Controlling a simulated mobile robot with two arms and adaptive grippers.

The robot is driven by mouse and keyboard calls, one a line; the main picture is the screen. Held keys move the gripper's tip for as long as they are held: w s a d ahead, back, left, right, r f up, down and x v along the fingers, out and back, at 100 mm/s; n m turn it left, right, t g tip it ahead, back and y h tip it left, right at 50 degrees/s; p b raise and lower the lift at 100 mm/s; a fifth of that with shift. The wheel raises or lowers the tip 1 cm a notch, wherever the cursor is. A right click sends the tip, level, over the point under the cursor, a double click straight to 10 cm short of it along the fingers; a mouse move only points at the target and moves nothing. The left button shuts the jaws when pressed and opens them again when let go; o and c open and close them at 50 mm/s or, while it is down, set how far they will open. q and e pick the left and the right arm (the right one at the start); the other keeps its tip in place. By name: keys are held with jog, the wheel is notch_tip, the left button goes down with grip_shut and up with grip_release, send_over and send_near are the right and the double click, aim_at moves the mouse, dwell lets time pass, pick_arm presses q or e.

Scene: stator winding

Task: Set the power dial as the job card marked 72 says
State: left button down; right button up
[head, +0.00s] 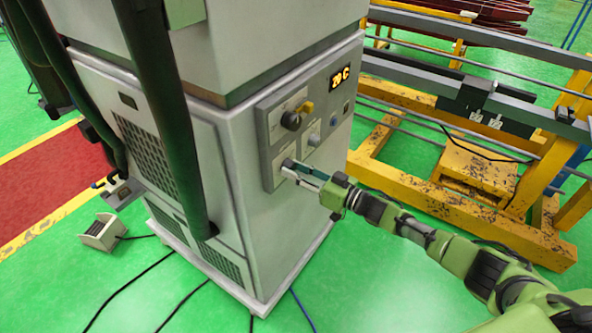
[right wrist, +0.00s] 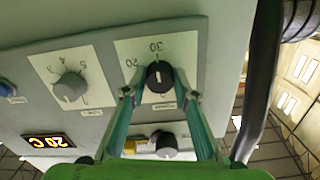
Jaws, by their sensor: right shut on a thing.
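My right gripper (head: 287,168) is at the lower left dial of the panel on the grey cabinet. In the right wrist view, which shows the panel upside down, my right gripper (right wrist: 158,90) has its fingers on both sides of this black dial (right wrist: 160,76) and is shut on it. A light mark on the dial points toward the printed 30; a 20 shows beside it. The dial's name label is partly hidden and too small to read. No job card marked 72 can be made out. My left gripper is not in view.
A grey dial (right wrist: 70,87) sits beside the held one. A display (head: 341,76) reads 20 C. A yellow frame (head: 480,215) stands right of the cabinet (head: 285,225); cables lie on the floor.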

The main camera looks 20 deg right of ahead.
jog(key=shift+m, duration=0.3)
jog(key=o, duration=1.1)
jog(key=v, duration=1.2)
